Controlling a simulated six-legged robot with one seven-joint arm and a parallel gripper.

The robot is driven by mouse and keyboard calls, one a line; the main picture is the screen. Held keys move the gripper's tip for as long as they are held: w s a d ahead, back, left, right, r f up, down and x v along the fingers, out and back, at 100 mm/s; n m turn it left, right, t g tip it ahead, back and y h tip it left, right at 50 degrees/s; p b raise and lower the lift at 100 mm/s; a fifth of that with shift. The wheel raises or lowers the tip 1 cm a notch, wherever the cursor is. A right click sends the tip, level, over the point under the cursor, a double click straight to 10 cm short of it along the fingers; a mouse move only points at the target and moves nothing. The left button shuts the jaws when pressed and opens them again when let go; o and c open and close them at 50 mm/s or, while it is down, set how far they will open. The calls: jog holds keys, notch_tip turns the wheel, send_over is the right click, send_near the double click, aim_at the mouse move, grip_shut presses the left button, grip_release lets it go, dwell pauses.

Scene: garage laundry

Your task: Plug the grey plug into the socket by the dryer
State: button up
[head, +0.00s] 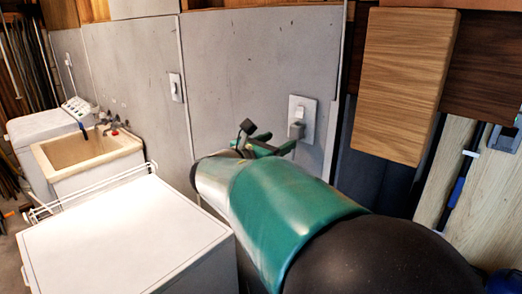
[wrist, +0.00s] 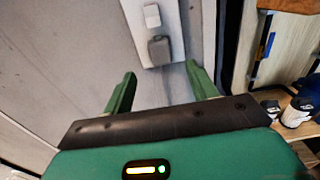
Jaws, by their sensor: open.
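The grey plug (head: 296,131) sits against the lower part of the white socket plate (head: 303,104) on the grey wall. In the wrist view the plug (wrist: 159,49) is below a white rocker (wrist: 152,16) on the plate (wrist: 170,22). It appears seated flush; its prongs are hidden. My gripper (head: 277,142) is just left of and below the plug. In the wrist view my gripper (wrist: 160,72) is open and empty, with its two green fingers apart and the plug ahead of the gap between them. I see no contact with the plug.
A white-topped appliance (head: 125,240), perhaps the dryer, stands at front left. A utility sink (head: 88,158) and another white machine (head: 42,133) are beyond it. A wooden cabinet (head: 404,80) juts out right of the socket. Bottles (wrist: 297,112) stand on a shelf at right.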

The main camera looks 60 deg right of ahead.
jog(key=a, duration=0.6)
jog(key=shift+w, duration=0.45)
jog(key=shift+a, duration=0.15)
jog(key=a+f+m+t+y, duration=0.4)
jog(key=a+f+m+y, duration=0.4)
jog(key=a+f, duration=0.5)
jog(key=w+a+f+m+t+y, duration=0.1)
jog(key=a+m+y, duration=0.3)
jog(key=a, duration=0.7)
jog(key=a+f+m+t+y, duration=0.1)
jog(key=a+m+t+y, duration=0.2)
jog(key=a, duration=0.9)
jog(key=m+y, duration=0.1)
jog(key=y, duration=0.1)
jog(key=shift+w+a+f+y, duration=0.15)
jog(key=shift+w+a+y, duration=0.15)
jog(key=shift+w+y, duration=0.1)
jog(key=c, duration=0.5)
jog(key=shift+d, duration=0.15)
